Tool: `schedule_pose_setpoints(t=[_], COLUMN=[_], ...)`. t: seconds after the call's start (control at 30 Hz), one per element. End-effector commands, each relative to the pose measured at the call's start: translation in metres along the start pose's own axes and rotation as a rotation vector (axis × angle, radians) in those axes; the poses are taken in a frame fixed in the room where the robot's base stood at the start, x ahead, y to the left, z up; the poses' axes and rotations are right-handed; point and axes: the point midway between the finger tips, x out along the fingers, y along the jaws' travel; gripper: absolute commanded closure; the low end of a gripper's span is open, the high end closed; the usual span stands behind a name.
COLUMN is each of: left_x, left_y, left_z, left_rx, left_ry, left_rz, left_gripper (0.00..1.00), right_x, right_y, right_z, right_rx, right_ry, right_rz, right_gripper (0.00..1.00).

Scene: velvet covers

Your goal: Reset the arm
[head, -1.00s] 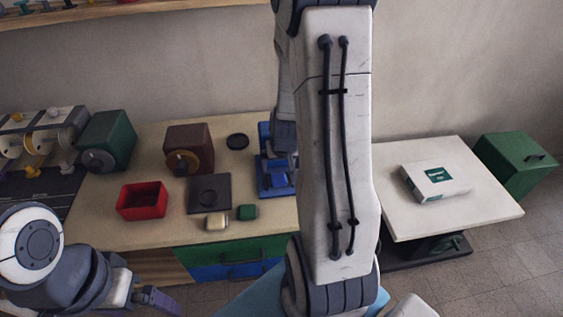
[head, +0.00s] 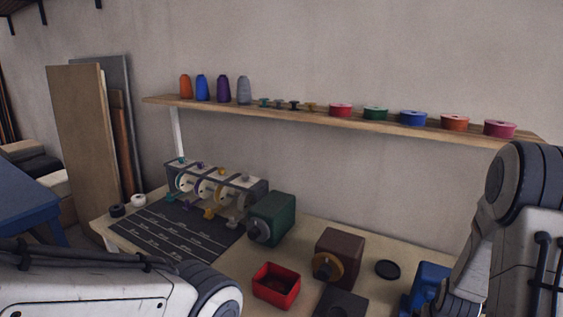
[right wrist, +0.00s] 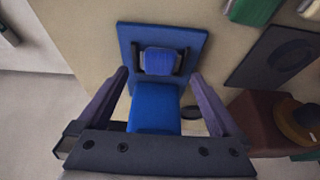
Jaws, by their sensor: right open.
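My right gripper (right wrist: 160,76) is open in the right wrist view, its two purple fingers apart. Between and beyond them is a blue device with a flat base (right wrist: 190,42); neither finger visibly grips it, and the depth gap is unclear. In the head view my right arm (head: 525,225) fills the right edge, with part of the blue device (head: 428,284) beside it; the right gripper is hidden there. My left arm (head: 90,290) lies across the lower left corner of the head view, and its gripper is out of frame.
The table holds a red open box (head: 276,286), a green box (head: 272,218), a brown box (head: 340,255), a black disc (head: 387,269) and a spool rack (head: 215,190). A wall shelf (head: 330,121) carries cones and spools. A blue table (head: 25,208) stands left.

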Motion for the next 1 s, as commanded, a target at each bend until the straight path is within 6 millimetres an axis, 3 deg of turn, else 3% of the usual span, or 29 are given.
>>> schedule_pose_setpoints(t=[0.1, 0.37, 0.57, 1.0], left_x=[0.0, 0.011, 0.004, 0.011], left_y=[0.0, -0.001, 0.0, -0.001], left_z=[0.0, 0.0, 0.0, 0.001], left_rx=[0.0, 0.0, 0.0, 0.0], left_ry=[0.0, 0.001, 0.001, 0.0], left_rz=[0.0, 0.0, 0.0, 0.0], left_gripper=[0.0, 0.0, 0.0, 0.0], right_x=[0.023, 0.058, 0.05, 0.057], right_y=[0.0, 0.0, 0.0, 0.0], right_z=[0.001, 0.005, 0.002, 0.006], right_rx=[0.0, 0.0, 0.0, 0.0], right_ry=[-0.004, 0.0, 0.0, 0.0], right_rz=[0.0, 0.0, 0.0, 0.0], right_gripper=[0.0, 0.0, 0.0, 0.0])
